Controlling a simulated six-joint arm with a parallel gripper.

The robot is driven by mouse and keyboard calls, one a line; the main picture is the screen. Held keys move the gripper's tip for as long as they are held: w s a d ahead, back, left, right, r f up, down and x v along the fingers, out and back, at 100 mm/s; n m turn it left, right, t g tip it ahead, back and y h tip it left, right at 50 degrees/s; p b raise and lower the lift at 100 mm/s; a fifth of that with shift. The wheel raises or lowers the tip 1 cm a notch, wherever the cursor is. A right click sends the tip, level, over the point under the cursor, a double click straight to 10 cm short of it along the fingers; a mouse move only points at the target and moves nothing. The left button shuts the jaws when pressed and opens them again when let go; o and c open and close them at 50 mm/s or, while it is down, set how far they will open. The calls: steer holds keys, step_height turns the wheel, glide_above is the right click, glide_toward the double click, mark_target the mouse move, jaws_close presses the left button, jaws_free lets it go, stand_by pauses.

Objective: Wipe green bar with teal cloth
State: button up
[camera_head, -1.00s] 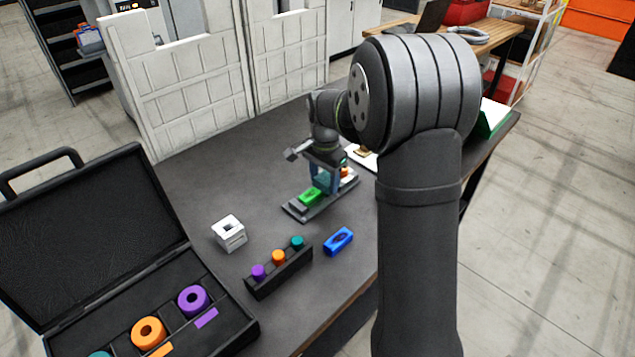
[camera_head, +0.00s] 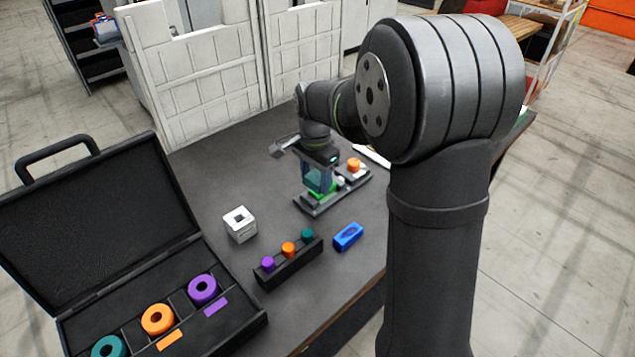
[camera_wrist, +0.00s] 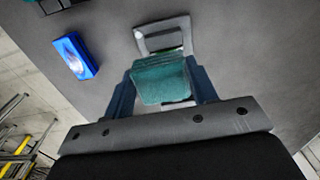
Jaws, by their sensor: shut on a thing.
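My gripper (camera_head: 319,183) is shut on the teal cloth, a folded block between the two blue fingers that shows clearly in the wrist view (camera_wrist: 162,80). In the head view the gripper and cloth are low over the left part of the dark pallet fixture (camera_head: 318,208). Whether the cloth touches the bar I cannot tell.
An orange part (camera_head: 354,165) stands at the fixture's far end. A blue block (camera_head: 348,237), a white block (camera_head: 240,225) and a black rack (camera_head: 288,265) with purple, orange and teal pegs stand nearer. An open black case (camera_head: 215,330) with coloured rings lies at left.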

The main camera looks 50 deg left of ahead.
steer(key=shift+r, duration=2.55)
steer(key=w+d+f+m, duration=0.1)
steer(key=w+d+f, duration=0.15)
steer(key=d, duration=0.65)
steer(key=w+d+f+m, duration=0.15)
steer(key=d+f, duration=0.25)
steer(key=d, duration=0.5)
steer(key=w+d+f, duration=0.2)
steer(key=d+f, duration=0.1)
steer(key=d, duration=0.6)
steer(key=w+d+f+n, duration=0.2)
steer(key=w+d+f, duration=1.3)
steer(key=w+d, duration=0.3)
steer(key=shift+d+f, duration=0.2)
steer(key=shift+d, duration=0.9)
steer(key=shift+w+a, duration=0.1)
steer(key=shift+w, duration=0.05)
